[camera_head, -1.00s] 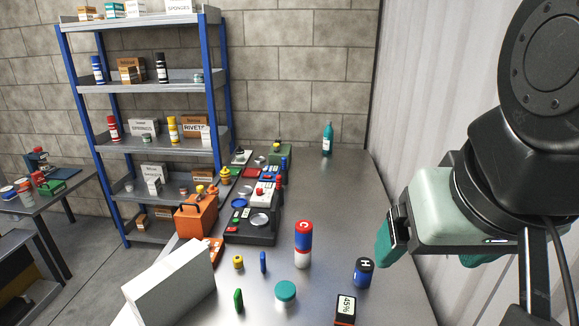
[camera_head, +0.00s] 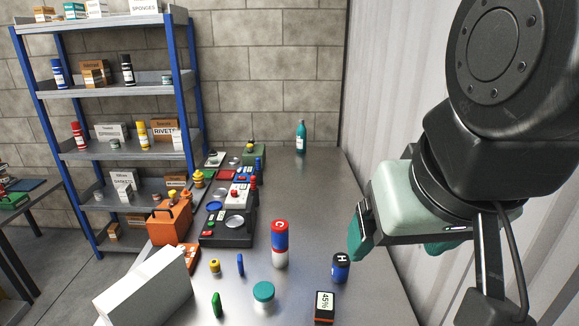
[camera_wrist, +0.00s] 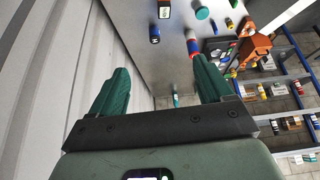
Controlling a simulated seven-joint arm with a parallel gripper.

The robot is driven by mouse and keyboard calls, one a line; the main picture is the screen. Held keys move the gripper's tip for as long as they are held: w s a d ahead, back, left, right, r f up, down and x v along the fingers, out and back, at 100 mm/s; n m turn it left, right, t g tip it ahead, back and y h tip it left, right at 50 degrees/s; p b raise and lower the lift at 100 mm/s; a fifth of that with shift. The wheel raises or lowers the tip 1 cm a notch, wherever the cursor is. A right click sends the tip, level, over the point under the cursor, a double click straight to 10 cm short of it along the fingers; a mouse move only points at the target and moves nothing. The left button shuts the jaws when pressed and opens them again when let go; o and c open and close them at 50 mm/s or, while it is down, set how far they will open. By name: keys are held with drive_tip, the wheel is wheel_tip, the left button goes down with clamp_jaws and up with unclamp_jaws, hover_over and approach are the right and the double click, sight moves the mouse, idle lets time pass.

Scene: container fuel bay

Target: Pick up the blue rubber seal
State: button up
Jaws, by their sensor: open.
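A small thin blue piece, which looks like the blue rubber seal (camera_head: 240,264), stands on edge on the grey bench top. It is left of the red, blue and white can and right of a small yellow piece. In the wrist view it appears as a small blue shape (camera_wrist: 229,22) near the top. My gripper (camera_head: 400,246) is at the right, above the bench's right side near the corrugated wall, well apart from the seal. Its green fingers also show in the wrist view (camera_wrist: 160,72), spread with nothing between them.
Near the seal are the red, blue and white can (camera_head: 280,243), a yellow piece (camera_head: 215,267), a green piece (camera_head: 217,304), a teal-lidded jar (camera_head: 263,297), a blue can (camera_head: 341,268), a 45% block (camera_head: 324,307) and a white box (camera_head: 145,288). The back right bench is fairly clear.

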drive_tip(key=shift+c, duration=1.3)
drive_tip(key=w+a+f+m+g+y, duration=0.35)
drive_tip(key=w+a+f+m, duration=0.55)
drive_tip(key=w+f, duration=0.35)
drive_tip(key=w+f+m+h, duration=0.1)
drive_tip(key=f+m, duration=0.1)
drive_tip(key=f, duration=0.8)
drive_tip(key=w+a+f+m+g+h, duration=0.1)
drive_tip(key=f+m, duration=0.2)
drive_tip(key=f, duration=0.8)
drive_tip(key=w+f+m+g+h, duration=0.1)
drive_tip(key=f+m, duration=0.1)
drive_tip(key=f, duration=0.8)
drive_tip(key=shift+w+a+f+h, duration=0.1)
drive_tip(key=shift+a+f+h, duration=0.15)
drive_tip(key=c, duration=1.1)
